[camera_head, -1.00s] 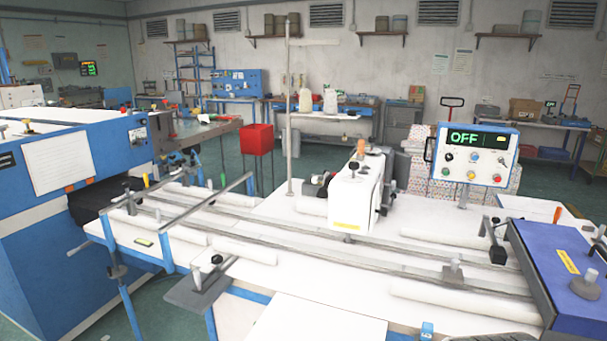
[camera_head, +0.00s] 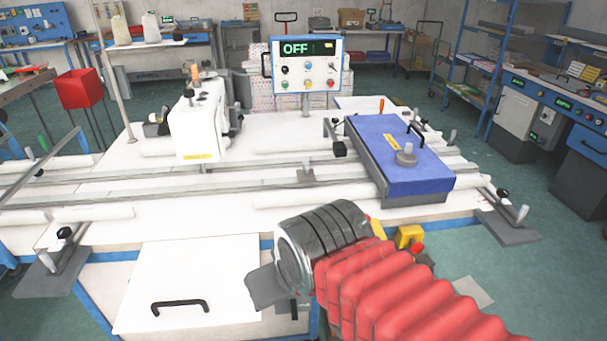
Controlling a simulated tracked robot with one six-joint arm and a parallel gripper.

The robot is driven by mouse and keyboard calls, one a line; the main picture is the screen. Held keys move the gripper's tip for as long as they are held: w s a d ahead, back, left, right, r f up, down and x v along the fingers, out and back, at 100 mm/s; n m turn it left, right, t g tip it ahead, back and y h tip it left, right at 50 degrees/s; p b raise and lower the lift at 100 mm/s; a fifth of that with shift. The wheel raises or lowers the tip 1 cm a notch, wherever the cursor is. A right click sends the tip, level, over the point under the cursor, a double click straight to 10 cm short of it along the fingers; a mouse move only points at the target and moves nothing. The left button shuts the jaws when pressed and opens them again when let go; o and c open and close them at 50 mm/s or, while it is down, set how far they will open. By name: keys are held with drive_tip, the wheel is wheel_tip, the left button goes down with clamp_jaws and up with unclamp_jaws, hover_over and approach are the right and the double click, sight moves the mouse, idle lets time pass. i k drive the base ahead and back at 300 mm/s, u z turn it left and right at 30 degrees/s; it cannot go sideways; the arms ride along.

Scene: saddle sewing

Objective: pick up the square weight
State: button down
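A small grey block with an upright post (camera_head: 305,172) stands by the rails in the middle of the white sewing table (camera_head: 110,222). It looks like the square weight, but its shape is too small to be sure. A second grey weight with a knob (camera_head: 405,156) sits on the blue padded plate (camera_head: 378,172) to the right; its base looks rounded. My gripper (camera_head: 268,288) is at the lower middle, at the end of my red-sleeved arm, in front of the table's near edge. It is apart from both weights. Its fingers are mostly hidden, and nothing is seen in it.
A white sewing head (camera_head: 200,130) stands left of the small block. A control box reading OFF (camera_head: 307,65) is behind. Black-knobbed clamps (camera_head: 338,148) flank the blue plate. White rolls (camera_head: 310,196) lie along the rails. A white panel with a black handle (camera_head: 180,308) is at the front left.

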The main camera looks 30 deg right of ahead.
sight(305, 176)
drive_tip(key=u, duration=3.25)
drive_tip(key=k, duration=1.35)
drive_tip(key=z, duration=0.05)
